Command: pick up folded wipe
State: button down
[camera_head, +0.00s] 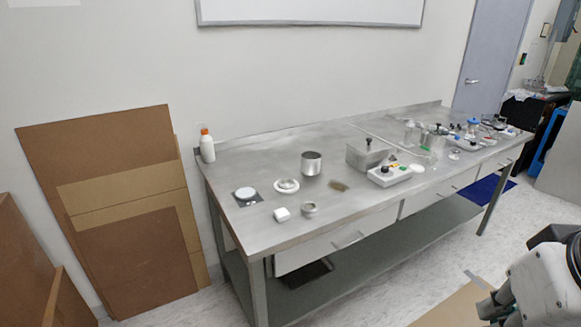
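A small white folded wipe (282,214) lies on the steel bench (345,213), near its front left part. It looks like a small square block and is uncovered. A small round metal dish (309,209) stands just to its right, apart from it. Part of my arm shows at the lower right corner, well away from the bench's left end. My gripper's fingers are not visible.
Behind the wipe are a balance-like device (246,195), a white ring-shaped dish (286,185) and a metal beaker (311,163). A white bottle (207,146) stands at the back left corner. Equipment crowds the bench's right half. Brown boards (120,215) lean at left.

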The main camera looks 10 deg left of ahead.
aim_at(282, 214)
jog(key=i+l+u, duration=0.2)
jog(key=i, duration=0.25)
jog(key=i+l+u, duration=0.25)
jog(key=i, duration=0.25)
jog(key=i+l+u, duration=0.2)
jog(key=i+l, duration=0.15)
jog(key=i, duration=0.1)
